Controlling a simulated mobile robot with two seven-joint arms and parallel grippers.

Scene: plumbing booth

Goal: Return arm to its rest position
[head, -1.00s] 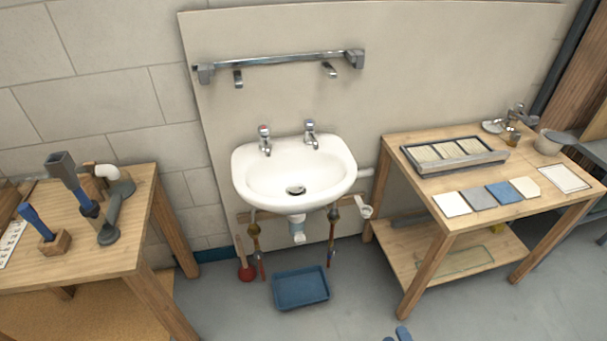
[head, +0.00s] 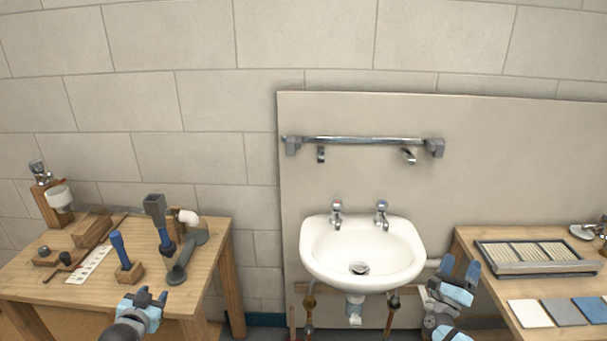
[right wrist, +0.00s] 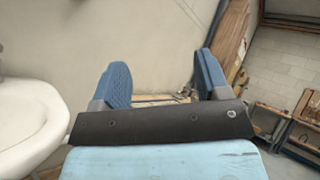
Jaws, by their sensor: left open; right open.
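My left gripper (head: 150,298) is open and empty, low in the head view, in front of the left workbench (head: 215,243). My right gripper (head: 459,270) is open and empty, to the right of the white sink (head: 312,262) and in front of the right workbench's left end. In the right wrist view its two blue fingers (right wrist: 165,85) stand apart with nothing between them. The sink's rim (right wrist: 30,158) shows at the left of that view.
A metal rail (head: 365,141) is fixed to the panel above the sink. The left workbench carries a blue-handled tool (head: 119,252) and pipe parts. The right workbench (head: 468,238) carries a slotted tray (head: 485,267) and flat sample tiles (head: 527,314). The wall above is clear.

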